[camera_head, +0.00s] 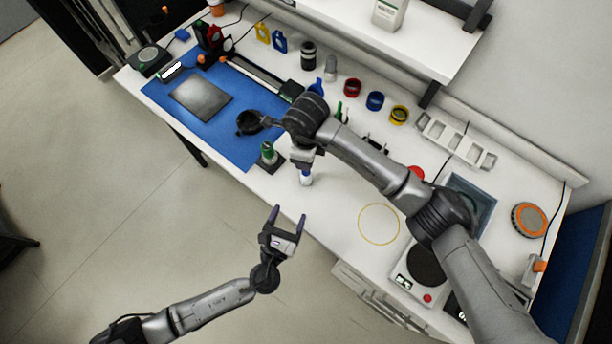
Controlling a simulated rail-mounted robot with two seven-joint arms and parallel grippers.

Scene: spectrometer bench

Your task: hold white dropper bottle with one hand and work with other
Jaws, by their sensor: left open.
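A small white bottle with a blue band (305,178), probably the white dropper bottle, shows upright near the front edge of the bench, right under my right gripper (304,166). The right gripper points down and overlaps the bottle's top. Its fingers are mostly hidden, so I cannot tell whether it grips the bottle. My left gripper (289,214) is open and empty. It is in front of the bench over the floor, with its fingers pointing up toward the bench edge, apart from the bottle.
A green-topped bottle on a dark base (268,154) stands just left of the white bottle. A blue mat (232,150) with a grey plate (201,97) covers the left bench. Coloured rings stand behind. A yellow ring (379,206) and a hotplate-like device (404,278) are at right.

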